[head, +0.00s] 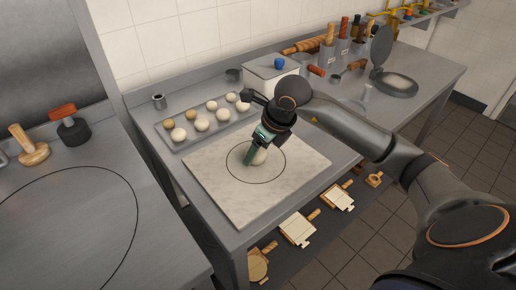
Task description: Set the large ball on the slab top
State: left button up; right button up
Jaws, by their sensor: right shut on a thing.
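The slab (215,185) is a pale square stone board with a dark circle drawn on its top, lying on the steel counter. A cream dough ball (259,157) is inside the circle, on or just above the slab; I cannot tell which. My right gripper (254,156) reaches down from the right and is shut on this ball, its fingers hiding part of it. Several other balls of dough, larger and smaller, lie on a grey tray (172,145) behind the slab. My left gripper is not in view.
A white bin with a blue knob (271,72) stands behind my right gripper. Rolling pins, tool holders and a round press (395,84) are at the back right. The slab's front half is bare.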

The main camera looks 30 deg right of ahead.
jog(key=shift+f, duration=0.2)
jog(key=o, duration=1.4)
jog(key=shift+r, duration=0.55)
jog(key=v, duration=1.1)
jog(key=shift+s, duration=0.25)
jog(key=shift+d+r, duration=0.1)
jog(key=shift+r, duration=0.05)
